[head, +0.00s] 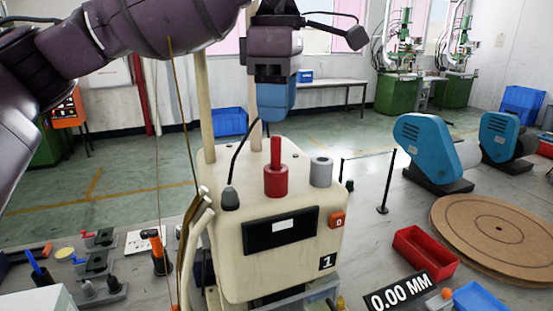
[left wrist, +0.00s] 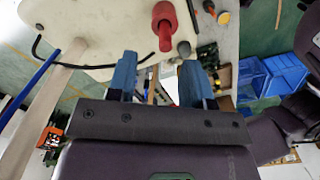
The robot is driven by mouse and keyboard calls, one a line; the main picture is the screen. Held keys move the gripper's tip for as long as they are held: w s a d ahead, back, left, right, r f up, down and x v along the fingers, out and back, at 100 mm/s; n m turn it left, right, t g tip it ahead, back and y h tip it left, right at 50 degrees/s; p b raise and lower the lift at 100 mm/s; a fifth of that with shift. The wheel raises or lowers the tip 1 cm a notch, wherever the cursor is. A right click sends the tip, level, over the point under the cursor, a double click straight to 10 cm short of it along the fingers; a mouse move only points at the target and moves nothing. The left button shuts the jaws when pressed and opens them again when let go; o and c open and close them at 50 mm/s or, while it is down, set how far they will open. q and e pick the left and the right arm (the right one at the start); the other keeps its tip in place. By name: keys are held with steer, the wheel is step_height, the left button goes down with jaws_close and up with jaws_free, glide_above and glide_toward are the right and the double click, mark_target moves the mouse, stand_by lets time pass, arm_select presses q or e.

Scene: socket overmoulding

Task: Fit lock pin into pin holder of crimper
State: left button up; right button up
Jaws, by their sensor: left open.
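The cream crimper (head: 285,262), marked 1, stands in the middle of the head view. A red stepped pin-like part (head: 275,172) stands upright on its top, beside a grey cylinder (head: 321,172) and a dark grey cone-shaped part (head: 230,199). I cannot tell for certain which of these is the lock pin or the pin holder. My left gripper (head: 274,112) hangs above and behind the red part, apart from it. In the left wrist view, its blue fingers (left wrist: 158,72) are open with no object held between them, and the red part (left wrist: 165,27) shows beyond them. My right gripper is not in view.
Cream posts (head: 202,100) rise behind the crimper, near my left arm. A red bin (head: 425,252), brown round board (head: 500,232) and blue machines (head: 428,145) are at the right. Small tools and fixtures (head: 100,262) lie at the left.

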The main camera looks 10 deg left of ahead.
mark_target(276, 135)
arm_select(q)
steer(key=shift+f, duration=0.8)
steer(key=f, duration=0.3)
steer(key=f+p, duration=0.1)
steer(key=shift+s+a+f, duration=0.1)
steer(key=shift+s+f, duration=0.05)
steer(key=shift+s, duration=0.2)
steer(key=shift+f, duration=0.55)
steer(key=shift+c, duration=0.4)
jaws_close()
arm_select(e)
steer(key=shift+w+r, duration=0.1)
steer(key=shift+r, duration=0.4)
